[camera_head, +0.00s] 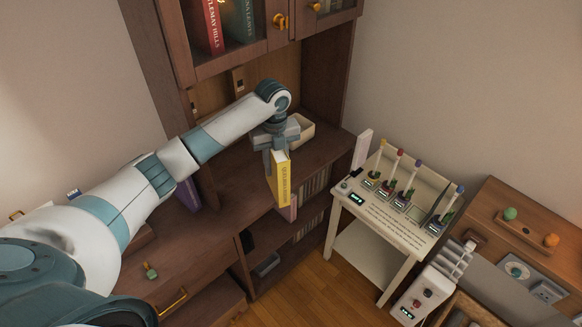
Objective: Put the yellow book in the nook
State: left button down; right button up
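The yellow book (283,183) hangs upright below my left gripper (277,148), spine showing. The gripper's fingers are closed about its top end. It is in front of the wooden cabinet's counter edge. The open nook (318,95) of the cabinet lies between the counter and the upper glass-door section, behind the gripper. My arm hides part of it. My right gripper is not in view.
A cream box (302,131) sits on the counter behind the gripper. A purple book (188,194) stands left. Lower shelves hold a row of books (314,187). A white side table (390,228) with several upright coloured-tip sticks stands right, close to the cabinet.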

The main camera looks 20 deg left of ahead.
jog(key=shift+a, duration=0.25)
